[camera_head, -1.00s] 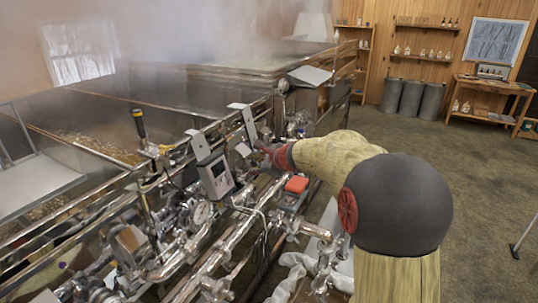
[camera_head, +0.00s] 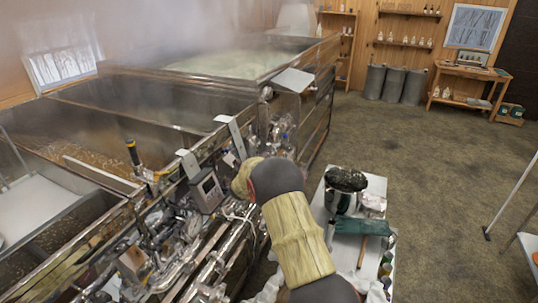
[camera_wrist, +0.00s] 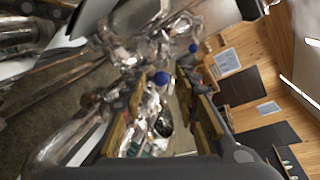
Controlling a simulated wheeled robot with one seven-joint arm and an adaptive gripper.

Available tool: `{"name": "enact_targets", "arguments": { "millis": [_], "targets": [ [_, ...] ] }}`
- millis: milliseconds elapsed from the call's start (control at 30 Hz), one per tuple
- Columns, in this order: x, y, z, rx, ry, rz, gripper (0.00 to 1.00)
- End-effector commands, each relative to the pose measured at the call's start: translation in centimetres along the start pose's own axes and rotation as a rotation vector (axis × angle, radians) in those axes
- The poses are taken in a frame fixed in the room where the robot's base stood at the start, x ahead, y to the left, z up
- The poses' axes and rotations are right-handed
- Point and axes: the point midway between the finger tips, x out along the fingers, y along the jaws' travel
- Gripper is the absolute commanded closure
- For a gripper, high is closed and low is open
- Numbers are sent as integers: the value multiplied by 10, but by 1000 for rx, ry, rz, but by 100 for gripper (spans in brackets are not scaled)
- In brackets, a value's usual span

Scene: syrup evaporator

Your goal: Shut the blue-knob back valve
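Two blue knobs show on the metal pipework in the wrist view. The nearer blue knob (camera_wrist: 161,78) lies between the lines of my gripper's fingers, beyond their tips. A second blue knob (camera_wrist: 193,47) is farther off, up and to the right. I cannot tell which is the back valve, nor read either valve's setting. My gripper (camera_wrist: 168,98) is open, its two yellowish-brown finger pads apart with nothing held between them. In the head view my own arm hides the gripper, reaching toward the pipework beside the evaporator.
Steaming evaporator pans (camera_head: 140,105) fill the left. A grey display box (camera_head: 207,190) and crowded pipes line their near side. A white cart (camera_head: 374,191) with a dark-topped pot and a green item stands right of my arm. Open floor (camera_head: 430,140) lies beyond it.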

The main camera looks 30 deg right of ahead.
Motion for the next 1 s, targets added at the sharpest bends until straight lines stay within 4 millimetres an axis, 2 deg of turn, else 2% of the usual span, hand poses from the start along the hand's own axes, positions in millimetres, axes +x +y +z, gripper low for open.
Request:
{"name": "enact_targets", "arguments": {
  "millis": [500,700,1000],
  "targets": [
    [63,-1,-1,-1,2,2,70],
    [72,-1,-1,0,1,2,70],
    [73,0,-1,-1,1,2,71]
  ]
}}
